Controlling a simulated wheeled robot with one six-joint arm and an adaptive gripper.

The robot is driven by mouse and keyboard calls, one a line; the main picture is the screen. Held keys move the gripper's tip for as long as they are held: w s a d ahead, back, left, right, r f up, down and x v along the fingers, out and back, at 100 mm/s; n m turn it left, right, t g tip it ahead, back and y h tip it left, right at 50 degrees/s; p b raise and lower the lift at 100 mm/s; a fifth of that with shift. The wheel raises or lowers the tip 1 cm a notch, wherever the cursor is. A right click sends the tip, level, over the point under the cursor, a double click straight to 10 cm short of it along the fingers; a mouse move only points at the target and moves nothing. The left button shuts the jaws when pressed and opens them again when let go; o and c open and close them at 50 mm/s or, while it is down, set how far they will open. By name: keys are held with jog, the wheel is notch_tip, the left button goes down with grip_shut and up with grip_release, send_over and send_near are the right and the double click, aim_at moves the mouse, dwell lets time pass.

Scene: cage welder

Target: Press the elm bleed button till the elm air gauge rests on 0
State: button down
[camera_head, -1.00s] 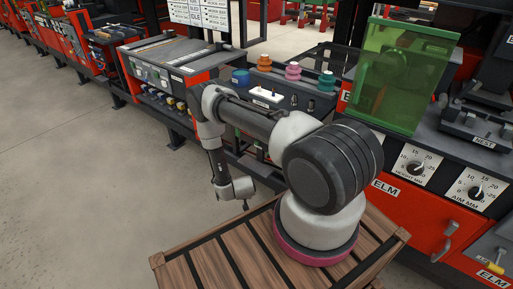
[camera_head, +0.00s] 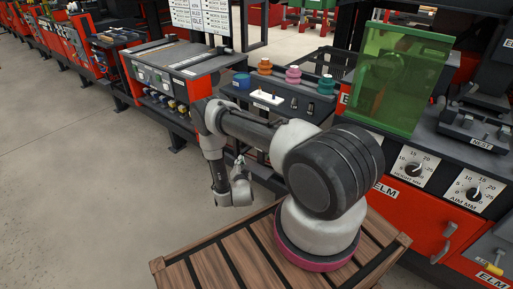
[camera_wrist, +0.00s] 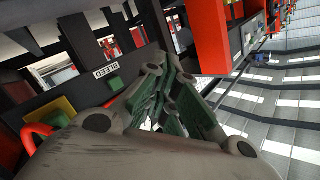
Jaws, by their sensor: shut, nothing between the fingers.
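The ELM machine (camera_head: 400,197) stands on the right in the head view, with a red front, ELM labels and a green see-through guard (camera_head: 400,80). Two dials show on it: the upper dial (camera_head: 413,169) and the AIM MM dial (camera_head: 473,193).
A wooden slatted platform (camera_head: 190,274) lies under my arm. A shelf with orange, pink and teal stacked pieces (camera_head: 293,75) stands behind the arm. A red and black panel bench (camera_head: 160,75) is at the back left. The floor (camera_head: 80,190) at left is clear.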

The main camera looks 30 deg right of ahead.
jog(key=w+d, duration=0.3)
jog(key=d, duration=0.5)
jog(key=shift+d, duration=0.15)
dwell(1.4)
jog(key=shift+w+d, duration=0.1)
jog(key=shift+d, duration=0.25)
jog(key=shift+w+d, duration=0.2)
jog(key=shift+d, duration=0.25)
dwell(0.7)
jog(key=shift+a, duration=0.15)
jog(key=shift+s+a, duration=0.35)
jog(key=shift+a, duration=0.35)
jog(key=shift+a, duration=0.1)
jog(key=shift+s+a, duration=0.3)
jog(key=shift+a, duration=0.45)
jog(key=shift+s+a, duration=0.25)
jog(key=shift+a, duration=0.5)
jog(key=shift+s+a, duration=0.3)
jog(key=shift+a, duration=0.45)
